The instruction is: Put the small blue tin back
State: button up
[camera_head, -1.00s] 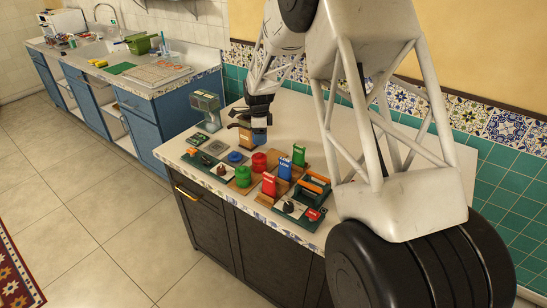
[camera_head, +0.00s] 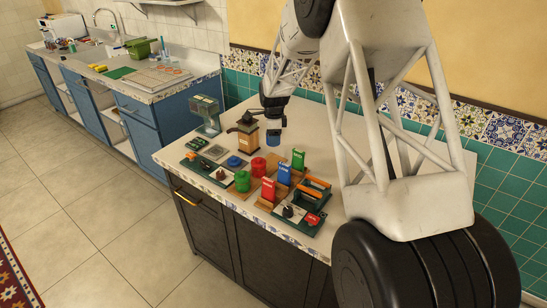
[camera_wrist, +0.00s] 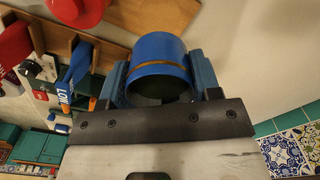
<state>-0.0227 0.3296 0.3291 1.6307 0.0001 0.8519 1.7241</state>
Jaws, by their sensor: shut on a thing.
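My gripper (camera_head: 273,112) is shut on the small blue tin (camera_head: 273,138) and holds it above the counter, right of the wood-and-dark grinder. In the wrist view the blue tin (camera_wrist: 157,62) sits between both jaws, with a thin copper-coloured band and a dark hollow end facing the camera. A red tin (camera_head: 258,166) and a green tin (camera_head: 242,181) stand on the board area to the front left. The red tin's round end also shows at the top of the wrist view (camera_wrist: 77,8).
Red (camera_head: 268,190), blue (camera_head: 284,174) and green (camera_head: 298,159) upright packets stand in a wooden holder. A blue round piece (camera_head: 235,161) lies left of the red tin. The grinder (camera_head: 247,131) and a glass-sided box (camera_head: 207,112) stand behind. The right rear counter (camera_head: 325,150) is bare.

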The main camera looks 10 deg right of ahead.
send_over(274, 161)
jog(key=shift+w+a+f, duration=0.1)
jog(key=shift+f, duration=2.35)
jog(key=shift+f, duration=1.85)
jog(key=shift+f, duration=0.15)
jog(key=o, duration=1)
notch_tip(274, 161, up, 12)
jog(key=shift+r, duration=0.15)
jog(key=shift+r, duration=0.1)
